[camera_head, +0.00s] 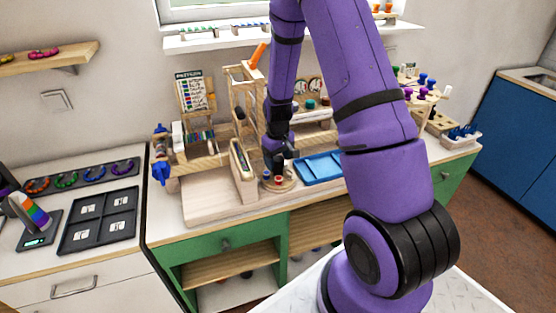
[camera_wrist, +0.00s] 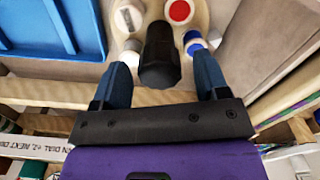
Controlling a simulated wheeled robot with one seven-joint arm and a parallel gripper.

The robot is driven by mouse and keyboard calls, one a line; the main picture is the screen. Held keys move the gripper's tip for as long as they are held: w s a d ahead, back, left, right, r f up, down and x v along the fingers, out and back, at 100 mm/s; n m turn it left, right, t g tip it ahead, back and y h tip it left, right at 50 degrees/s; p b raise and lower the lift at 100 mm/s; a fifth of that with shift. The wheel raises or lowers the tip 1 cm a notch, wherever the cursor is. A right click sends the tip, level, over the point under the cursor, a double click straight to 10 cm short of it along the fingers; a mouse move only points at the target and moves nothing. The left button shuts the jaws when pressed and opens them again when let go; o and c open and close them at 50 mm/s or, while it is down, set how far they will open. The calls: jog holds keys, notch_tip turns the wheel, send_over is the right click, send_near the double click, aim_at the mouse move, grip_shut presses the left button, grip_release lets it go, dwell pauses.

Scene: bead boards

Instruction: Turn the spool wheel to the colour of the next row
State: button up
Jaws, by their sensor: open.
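The spool wheel (camera_head: 272,187) is a round wooden disc on the bench, with red and blue spool tops showing in the head view. In the wrist view the wheel (camera_wrist: 211,12) carries a red-topped spool (camera_wrist: 180,11), a blue-and-white spool (camera_wrist: 193,41) and a pale spool (camera_wrist: 128,19) around a black central knob (camera_wrist: 160,55). My gripper (camera_wrist: 162,65) is open, with one blue finger on each side of the knob; I cannot tell whether they touch it. In the head view my gripper (camera_head: 279,160) is just above the wheel and hides part of it. A pattern card (camera_head: 194,90) stands at the back left, its rows too small to read.
A blue tray (camera_head: 320,168) lies right of the wheel. A wooden upright block (camera_head: 243,170) stands close on its left. A bead loom-like wooden frame (camera_head: 205,160) with a blue knob (camera_head: 160,172) is further left.

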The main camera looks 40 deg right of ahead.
jog(key=shift+f, duration=0.35)
jog(key=c, duration=0.9)
jog(key=shift+m, duration=0.3)
jog(key=m, duration=1.3)
jog(key=shift+m, duration=0.3)
